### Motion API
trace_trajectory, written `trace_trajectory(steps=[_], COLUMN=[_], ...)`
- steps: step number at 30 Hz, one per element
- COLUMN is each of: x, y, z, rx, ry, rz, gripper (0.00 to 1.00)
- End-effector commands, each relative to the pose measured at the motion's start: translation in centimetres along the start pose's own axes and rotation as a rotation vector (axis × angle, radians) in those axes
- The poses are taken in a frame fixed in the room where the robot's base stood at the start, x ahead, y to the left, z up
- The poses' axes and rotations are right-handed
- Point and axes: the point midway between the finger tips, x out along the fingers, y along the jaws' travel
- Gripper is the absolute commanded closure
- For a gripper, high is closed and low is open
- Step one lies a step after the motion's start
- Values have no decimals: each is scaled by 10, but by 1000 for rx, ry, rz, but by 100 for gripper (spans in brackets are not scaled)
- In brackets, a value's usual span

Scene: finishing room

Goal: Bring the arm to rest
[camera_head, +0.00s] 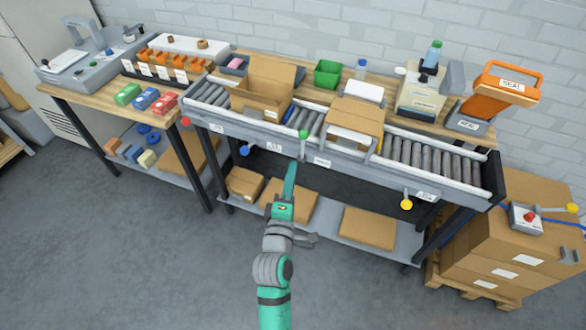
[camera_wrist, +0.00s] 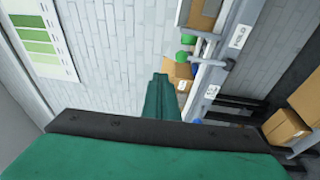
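My green arm rises from the bottom of the head view, and my gripper (camera_head: 291,168) points up towards the front edge of the roller conveyor (camera_head: 420,162). In the wrist view the green fingers of my gripper (camera_wrist: 160,80) lie together, with nothing seen between them. The gripper appears to be in free air in front of the bench. Its distance from the conveyor rail is hard to tell.
An open carton (camera_head: 262,88) and another box (camera_head: 355,118) stand on the conveyor. Coloured knobs, such as a yellow one (camera_head: 406,205), stick out in front. Cartons (camera_head: 368,228) lie on the lower shelf. Stacked boxes (camera_head: 525,225) stand right. The grey floor left is clear.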

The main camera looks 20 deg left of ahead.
Motion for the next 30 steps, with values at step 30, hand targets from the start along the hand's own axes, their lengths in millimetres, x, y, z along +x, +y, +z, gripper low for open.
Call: trace_trajectory(steps=[30], x=[-166], y=[-88], z=[55], rx=[616], ry=[-61], rz=[-161], gripper=[100])
